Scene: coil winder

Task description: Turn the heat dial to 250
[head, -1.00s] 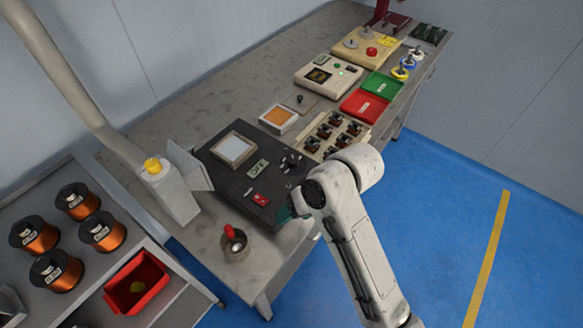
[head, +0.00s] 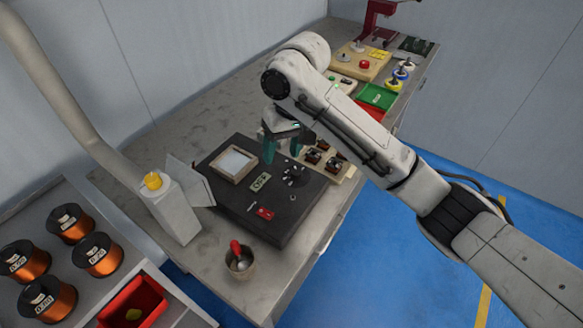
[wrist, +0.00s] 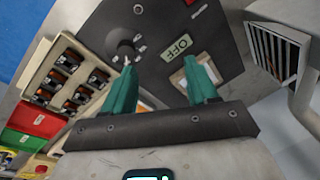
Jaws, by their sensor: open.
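The heat dial (head: 293,171) looks like a dark knob with pale marks around it, on top of the black box (head: 240,205). In the wrist view the dial (wrist: 125,47) shows just beyond the left fingertip; its numbers are too small to read. My gripper (head: 283,146) is open with teal fingers and hangs over the back right part of the box. In the wrist view my gripper (wrist: 161,66) has nothing between its fingers, and the dial lies ahead and left of the gap. I cannot tell if a finger touches it.
An OFF plate (wrist: 178,47), a framed pale pad (head: 233,163) and a red switch (head: 265,213) are on the box. A tray of small coils (wrist: 70,82) stands beside it. A cup with a red-handled tool (head: 239,261) stands in front. A grey post (head: 170,211) is at left.

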